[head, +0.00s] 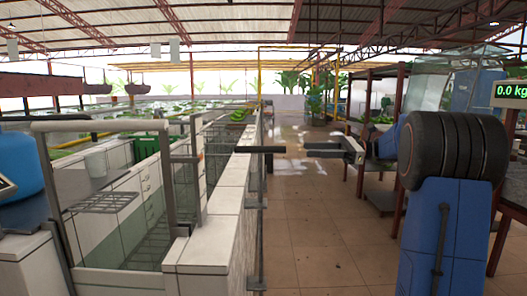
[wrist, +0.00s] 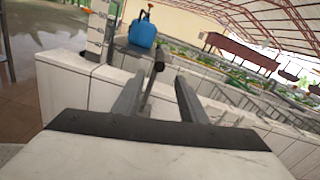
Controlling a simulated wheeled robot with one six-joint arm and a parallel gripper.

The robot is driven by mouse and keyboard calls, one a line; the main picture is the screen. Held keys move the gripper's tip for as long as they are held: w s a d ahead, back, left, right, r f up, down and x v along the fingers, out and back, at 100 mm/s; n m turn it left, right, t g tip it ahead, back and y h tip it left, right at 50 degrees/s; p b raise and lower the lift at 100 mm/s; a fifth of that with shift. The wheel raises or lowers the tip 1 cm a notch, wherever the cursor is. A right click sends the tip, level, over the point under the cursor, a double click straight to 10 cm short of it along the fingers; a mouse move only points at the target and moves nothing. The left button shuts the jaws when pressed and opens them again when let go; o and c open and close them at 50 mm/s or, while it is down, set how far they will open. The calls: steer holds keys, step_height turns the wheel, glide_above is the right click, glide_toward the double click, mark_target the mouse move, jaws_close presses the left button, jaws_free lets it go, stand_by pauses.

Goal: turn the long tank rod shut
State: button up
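The long tank rod (head: 262,150) is a dark bar that lies roughly level at the top of the white tiled wall. A thin grey upright pipe runs down the wall below it. My gripper (head: 307,150) is a short way right of the rod's end, at about the same height, with its fingers pointing left toward it. The fingers are apart and nothing is held. In the wrist view, the rod's dark round end (wrist: 158,67) shows between the two fingertips (wrist: 160,77), with the grey pipe behind and below it. I see no contact.
The white tiled wall (head: 215,225) runs along the left of the aisle. A shorter grey bar (head: 254,205) juts from it lower down. A blue jug (head: 20,165) stands far left; it also shows in the wrist view (wrist: 143,33). The tiled floor (head: 315,225) is clear.

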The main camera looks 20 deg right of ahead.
mark_target(263, 150)
steer(key=x, duration=1.7)
steer(key=shift+c, duration=0.6)
jaws_close()
